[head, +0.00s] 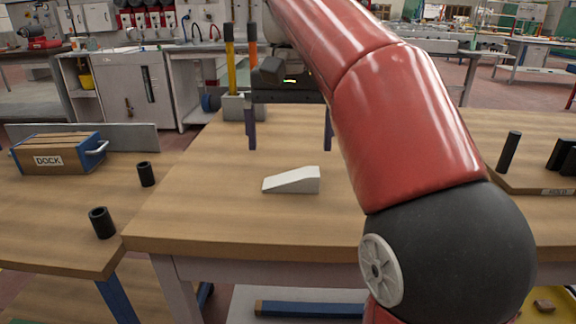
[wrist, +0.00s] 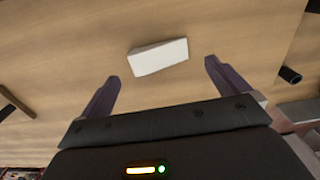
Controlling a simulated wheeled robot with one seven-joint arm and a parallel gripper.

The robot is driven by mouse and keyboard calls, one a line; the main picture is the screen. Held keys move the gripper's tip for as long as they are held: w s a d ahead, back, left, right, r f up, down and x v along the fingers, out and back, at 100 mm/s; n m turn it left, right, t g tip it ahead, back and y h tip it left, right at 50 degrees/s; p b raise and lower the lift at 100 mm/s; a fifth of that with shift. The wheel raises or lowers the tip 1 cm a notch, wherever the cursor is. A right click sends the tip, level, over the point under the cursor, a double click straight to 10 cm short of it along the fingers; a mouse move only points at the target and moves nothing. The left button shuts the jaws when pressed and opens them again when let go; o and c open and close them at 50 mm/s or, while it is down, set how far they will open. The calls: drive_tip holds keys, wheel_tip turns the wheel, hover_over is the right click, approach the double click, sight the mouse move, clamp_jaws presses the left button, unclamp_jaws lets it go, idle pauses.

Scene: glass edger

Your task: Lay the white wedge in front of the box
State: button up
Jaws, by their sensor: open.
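The white wedge (head: 293,180) lies on the middle wooden table in the head view, its thin end to the left and its tall end to the right. It also shows in the wrist view (wrist: 158,57), ahead of the fingers and between their lines. My gripper (head: 290,145) is open and empty, above the table and behind the wedge in the head view; in the wrist view its two fingers (wrist: 160,80) stand wide apart and do not touch the wedge. The box (head: 57,153), wooden with a DOCK label on its front and a blue handle, sits on the left table.
Two black cylinders, one near the box (head: 146,174) and one nearer the front (head: 102,223), stand on the left table. A grey block (head: 238,107) with yellow and orange handles stands behind my gripper. A board (head: 540,180) with black pieces lies at right. Table around the wedge is clear.

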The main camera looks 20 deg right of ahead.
sight(291, 179)
drive_tip(key=shift+w+f, duration=0.25)
drive_tip(key=shift+w, duration=0.05)
drive_tip(key=shift+f, duration=0.4)
drive_tip(key=shift+s+f+b, duration=0.15)
drive_tip(key=shift+f, duration=0.9)
drive_tip(key=shift+s+f+b, duration=0.2)
drive_tip(key=shift+f, duration=0.85)
drive_tip(key=shift+s+f+b, duration=0.15)
drive_tip(key=shift+f, duration=0.9)
drive_tip(key=c, duration=0.8)
drive_tip(key=shift+r, duration=0.1)
